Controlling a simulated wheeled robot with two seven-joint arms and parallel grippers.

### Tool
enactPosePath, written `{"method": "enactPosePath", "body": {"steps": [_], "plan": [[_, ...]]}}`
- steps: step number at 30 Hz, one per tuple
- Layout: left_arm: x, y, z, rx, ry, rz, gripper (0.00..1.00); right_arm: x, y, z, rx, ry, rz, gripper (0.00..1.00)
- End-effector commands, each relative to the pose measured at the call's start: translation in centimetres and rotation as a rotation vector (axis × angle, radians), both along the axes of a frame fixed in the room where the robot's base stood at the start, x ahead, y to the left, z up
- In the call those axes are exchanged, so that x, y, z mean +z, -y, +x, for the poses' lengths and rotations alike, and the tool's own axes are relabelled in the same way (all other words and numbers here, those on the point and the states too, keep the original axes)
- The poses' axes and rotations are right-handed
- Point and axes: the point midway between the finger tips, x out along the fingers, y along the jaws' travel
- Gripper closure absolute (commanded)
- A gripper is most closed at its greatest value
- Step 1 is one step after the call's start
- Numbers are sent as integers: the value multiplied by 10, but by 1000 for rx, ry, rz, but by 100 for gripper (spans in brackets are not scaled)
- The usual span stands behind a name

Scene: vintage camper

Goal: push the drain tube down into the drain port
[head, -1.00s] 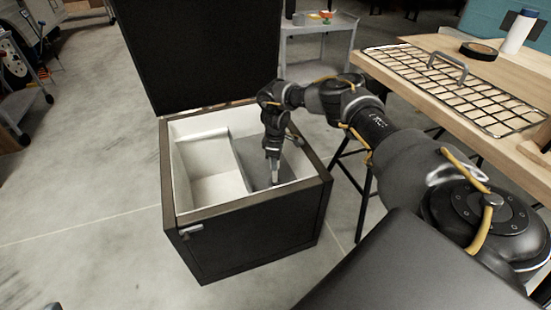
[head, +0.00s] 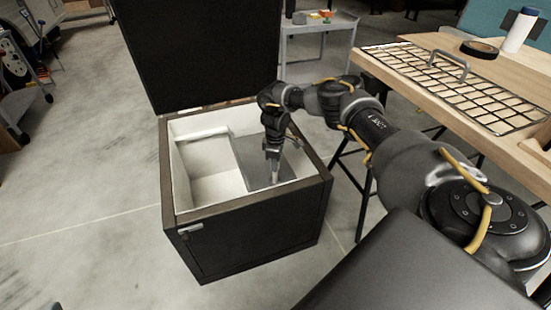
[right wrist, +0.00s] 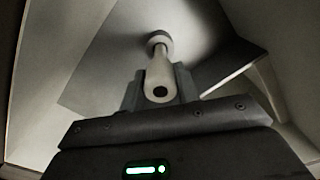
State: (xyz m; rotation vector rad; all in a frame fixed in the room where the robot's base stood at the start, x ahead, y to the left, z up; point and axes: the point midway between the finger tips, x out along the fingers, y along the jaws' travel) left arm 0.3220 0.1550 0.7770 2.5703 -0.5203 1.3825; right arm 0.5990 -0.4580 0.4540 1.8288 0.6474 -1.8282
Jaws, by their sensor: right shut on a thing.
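The drain tube (right wrist: 160,86), pale and hollow, is held between the fingers of my right gripper (right wrist: 160,92) in the right wrist view. Its open end faces the camera. Its far end points at a pale round collar, apparently the drain port (right wrist: 160,40), on a grey panel. I cannot tell whether the tube's far end is inside the collar or only against it. In the head view my right gripper (head: 274,176) points down inside the open chest, over the grey panel (head: 255,160). The tube is too small to make out there. My left gripper is not in view.
The dark chest (head: 245,240) has a pale liner and a raised lid (head: 200,55). Its walls surround my right gripper closely. A wooden workbench (head: 450,110) with a wire rack stands at the right. A grey cart (head: 318,45) stands behind. The floor left of the chest is clear.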

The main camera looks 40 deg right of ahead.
Motion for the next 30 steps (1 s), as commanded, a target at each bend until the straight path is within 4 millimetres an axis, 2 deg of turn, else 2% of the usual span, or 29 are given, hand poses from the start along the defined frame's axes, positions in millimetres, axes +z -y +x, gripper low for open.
{"method": "enactPosePath", "body": {"steps": [30], "plan": [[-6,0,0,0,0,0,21,-13,0,0,0,0,0,98]]}}
